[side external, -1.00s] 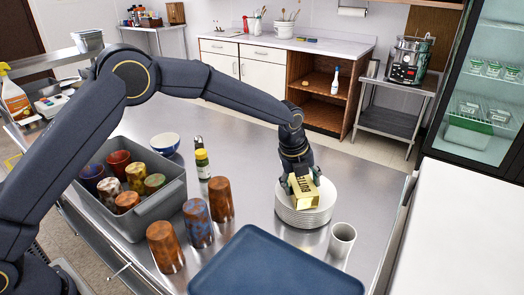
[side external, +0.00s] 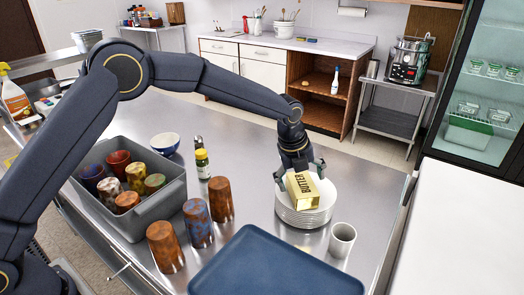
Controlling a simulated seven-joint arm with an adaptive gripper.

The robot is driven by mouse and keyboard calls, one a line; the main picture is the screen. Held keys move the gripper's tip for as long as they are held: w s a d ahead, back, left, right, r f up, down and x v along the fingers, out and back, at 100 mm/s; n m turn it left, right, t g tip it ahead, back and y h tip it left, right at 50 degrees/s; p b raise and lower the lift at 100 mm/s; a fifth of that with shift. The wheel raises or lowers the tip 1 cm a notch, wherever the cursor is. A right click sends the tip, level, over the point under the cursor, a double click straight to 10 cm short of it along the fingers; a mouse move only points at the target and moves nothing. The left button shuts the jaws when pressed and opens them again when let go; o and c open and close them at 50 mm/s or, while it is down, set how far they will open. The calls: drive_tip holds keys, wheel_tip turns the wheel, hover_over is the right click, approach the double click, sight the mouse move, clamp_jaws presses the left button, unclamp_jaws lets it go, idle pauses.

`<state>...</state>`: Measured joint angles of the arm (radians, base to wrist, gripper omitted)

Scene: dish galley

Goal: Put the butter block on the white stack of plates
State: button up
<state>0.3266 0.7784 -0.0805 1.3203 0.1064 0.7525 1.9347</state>
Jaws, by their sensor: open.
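The gold butter block (side external: 303,190) with dark lettering lies on top of the white stack of plates (side external: 306,216), towards its left side. It looks slightly tilted on the top plate. My gripper (side external: 299,175) is just behind and above the block, with its fingers spread to either side. The gripper is open. Part of the far side of the block and of the plates is hidden by the gripper.
A white cup (side external: 342,240) stands just right of the plates. A blue tray (side external: 275,268) lies in front. Patterned tumblers (side external: 197,222) and a yellow-capped bottle (side external: 202,164) stand to the left, beside a grey bin (side external: 152,212) of several cups.

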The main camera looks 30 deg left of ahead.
drive_tip(key=v, duration=1.1)
drive_tip(key=s+a+r+n+t, duration=0.1)
drive_tip(key=s+a+r+n, duration=0.7)
drive_tip(key=s+a+n, duration=0.55)
drive_tip(key=s+n, duration=0.2)
drive_tip(key=s, duration=0.2)
drive_tip(key=s+a+f+n+t, duration=0.1)
drive_tip(key=s+a+n, duration=0.2)
drive_tip(key=s+n, duration=0.3)
drive_tip(key=s+a+f+n+y, duration=0.1)
drive_tip(key=s+a+n, duration=0.2)
drive_tip(key=s+n, duration=0.2)
drive_tip(key=s, duration=0.2)
drive_tip(key=shift+s+a+f+n, duration=0.25)
drive_tip(key=shift+s+n, duration=0.05)
drive_tip(key=shift+n, duration=0.05)
